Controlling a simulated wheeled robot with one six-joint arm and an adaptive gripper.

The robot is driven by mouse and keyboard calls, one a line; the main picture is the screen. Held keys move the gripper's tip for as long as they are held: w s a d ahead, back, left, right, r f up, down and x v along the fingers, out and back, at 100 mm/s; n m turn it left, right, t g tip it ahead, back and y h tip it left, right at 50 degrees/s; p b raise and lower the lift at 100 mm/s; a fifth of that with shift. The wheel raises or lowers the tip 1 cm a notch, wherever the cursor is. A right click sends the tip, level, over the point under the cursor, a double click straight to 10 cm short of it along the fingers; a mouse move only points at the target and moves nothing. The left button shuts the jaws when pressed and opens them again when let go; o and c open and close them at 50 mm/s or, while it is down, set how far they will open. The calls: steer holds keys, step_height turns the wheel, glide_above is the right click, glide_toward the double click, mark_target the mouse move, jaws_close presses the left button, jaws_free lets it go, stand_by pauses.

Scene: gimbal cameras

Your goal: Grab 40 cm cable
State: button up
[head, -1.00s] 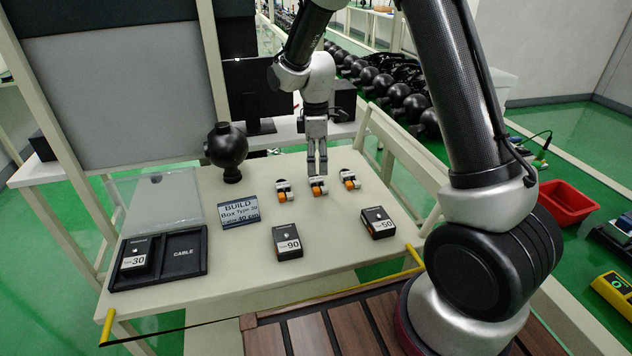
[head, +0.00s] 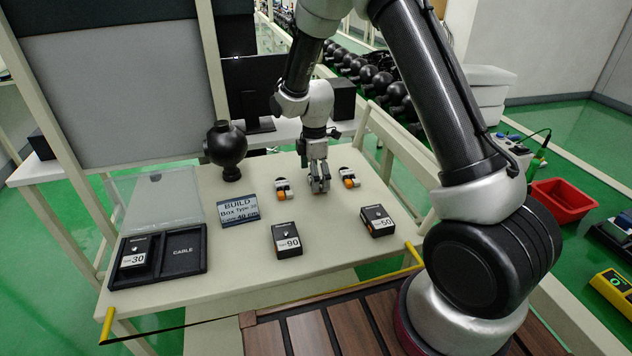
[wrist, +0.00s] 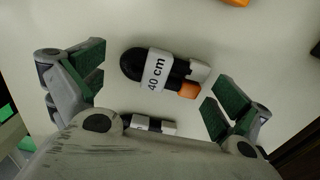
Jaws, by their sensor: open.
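A black coiled cable with a white "40 cm" label (wrist: 157,70), a white plug and an orange end lies on the table in the wrist view. My gripper (wrist: 160,85) is open and empty, with its green-padded fingers apart on either side of this cable. In the head view my gripper (head: 319,182) is low over the middle cable spot and hides the cable there. Other cables lie to its left (head: 283,190) and right (head: 349,177). The sign (head: 239,207) reads Build, Box Type 30, cable 40 cm, partly blurred.
A black tray (head: 185,272) with a clear lid (head: 155,200) holds box 30 (head: 136,253); its CABLE compartment is empty. Box 90 (head: 287,240) and box 50 (head: 377,221) stand nearer the front. A black round object on a stand (head: 226,146) is at the back left.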

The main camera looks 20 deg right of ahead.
steer(key=c, duration=0.8)
